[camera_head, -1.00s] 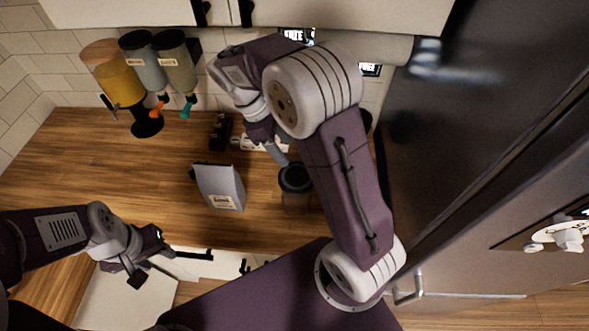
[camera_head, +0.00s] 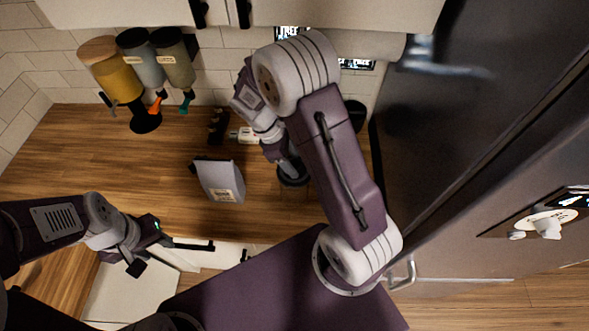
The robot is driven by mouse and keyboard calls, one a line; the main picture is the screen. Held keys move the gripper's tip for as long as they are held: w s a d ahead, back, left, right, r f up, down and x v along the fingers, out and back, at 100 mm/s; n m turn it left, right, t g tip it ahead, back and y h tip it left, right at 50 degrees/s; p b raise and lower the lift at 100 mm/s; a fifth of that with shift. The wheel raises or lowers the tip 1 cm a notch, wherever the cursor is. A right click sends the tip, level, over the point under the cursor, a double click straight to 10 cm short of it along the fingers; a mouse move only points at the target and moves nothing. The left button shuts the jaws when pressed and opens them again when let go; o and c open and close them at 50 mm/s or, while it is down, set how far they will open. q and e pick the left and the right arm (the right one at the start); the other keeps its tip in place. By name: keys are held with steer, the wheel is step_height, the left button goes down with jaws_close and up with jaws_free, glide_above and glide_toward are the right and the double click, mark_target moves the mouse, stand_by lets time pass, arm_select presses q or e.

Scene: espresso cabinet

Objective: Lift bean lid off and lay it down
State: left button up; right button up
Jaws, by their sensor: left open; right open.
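A dark round lid (camera_head: 293,181) sits on a canister standing on the wooden counter, right of a grey bag. The canister under it is mostly hidden. My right gripper (camera_head: 289,166) reaches down from above, with its fingers over the lid and hiding part of it. It is open; I cannot tell whether the fingers touch the lid. My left gripper (camera_head: 152,253) is open and empty at the lower left, near the counter's front edge, well away from the lid.
A grey labelled bag (camera_head: 219,181) stands close left of the lid. A small black object (camera_head: 217,125) and a white item (camera_head: 245,135) lie behind. A dark tall cabinet (camera_head: 450,130) bounds the right. The counter's left part (camera_head: 90,165) is clear.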

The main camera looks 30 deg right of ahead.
steer(key=shift+d+f, duration=0.1)
jaws_close()
steer(key=r, duration=0.1)
steer(key=r+b, duration=0.1)
steer(key=r, duration=0.1)
steer(key=r+b, duration=0.1)
steer(key=shift+s+r, duration=0.2)
steer(key=shift+s, duration=0.05)
steer(key=s+r+b, duration=0.2)
steer(key=s+r, duration=0.4)
steer(key=s, duration=0.5)
steer(key=shift+d+r, duration=0.35)
